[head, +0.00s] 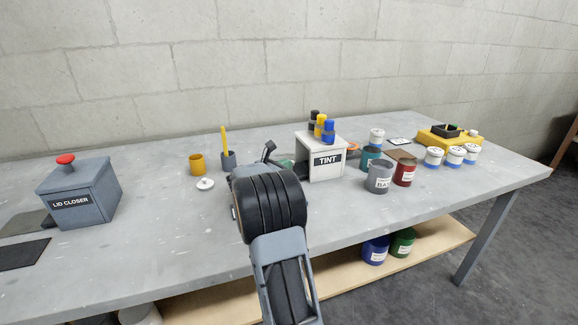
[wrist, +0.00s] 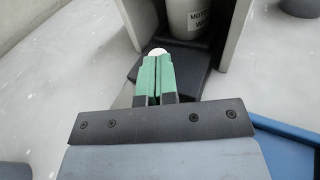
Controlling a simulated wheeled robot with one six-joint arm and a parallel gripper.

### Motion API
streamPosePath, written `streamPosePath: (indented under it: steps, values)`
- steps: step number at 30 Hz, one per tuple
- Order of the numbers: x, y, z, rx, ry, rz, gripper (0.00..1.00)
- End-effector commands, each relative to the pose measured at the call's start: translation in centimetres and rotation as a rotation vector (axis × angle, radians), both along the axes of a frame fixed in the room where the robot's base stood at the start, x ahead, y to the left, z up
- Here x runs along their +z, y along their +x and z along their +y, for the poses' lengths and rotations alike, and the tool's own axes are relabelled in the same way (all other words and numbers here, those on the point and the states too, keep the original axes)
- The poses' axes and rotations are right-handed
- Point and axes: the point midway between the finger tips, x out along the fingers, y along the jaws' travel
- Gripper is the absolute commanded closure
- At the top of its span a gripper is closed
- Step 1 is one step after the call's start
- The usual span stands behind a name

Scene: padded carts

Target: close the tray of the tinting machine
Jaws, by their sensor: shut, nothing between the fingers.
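The tinting machine (head: 325,160) is a white box labelled TINT, with black, yellow and blue canisters on top. In the wrist view its dark tray (wrist: 192,72) sticks out of the opening between white walls (wrist: 238,30). A white can (wrist: 190,18) with partly readable lettering stands on the tray inside the opening. In the head view my arm hides most of the gripper (head: 287,164) and the tray.
Right of the machine stand a grey can (head: 380,177), a red can (head: 404,172), a teal can (head: 371,158) and several white-lidded cans. A yellow cup (head: 197,164) and a white lid (head: 205,184) lie left. The lid closer (head: 80,192) is far left.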

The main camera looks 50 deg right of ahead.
Motion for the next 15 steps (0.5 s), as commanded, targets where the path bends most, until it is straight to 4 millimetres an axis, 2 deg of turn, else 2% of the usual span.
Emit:
streamPosePath:
  steps: [15]
  values:
    - [0.13,-0.09,-0.29,0.008,-0.003,-0.001,1.00]
